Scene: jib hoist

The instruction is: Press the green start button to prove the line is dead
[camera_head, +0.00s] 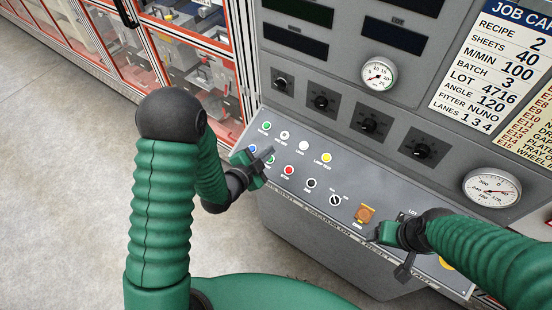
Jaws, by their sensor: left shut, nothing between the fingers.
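The sloping grey console carries a row of small round buttons. A green button (271,159) sits left of the red stop button (289,170) and is partly hidden by my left gripper (263,157). My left gripper is shut and empty, with its tips over or right beside that green button; I cannot tell whether they touch it. Another green button (267,126) is in the upper row, its label too small to read. My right gripper (383,240) is low over the console's right part, its finger opening unclear.
A yellow lamp-test button (326,157), a black button (311,183) and an orange switch (365,213) are on the same panel. Dark knobs (369,124) and gauges (378,73) are above. A red-framed guard (190,50) stands left; the grey floor (60,180) is clear.

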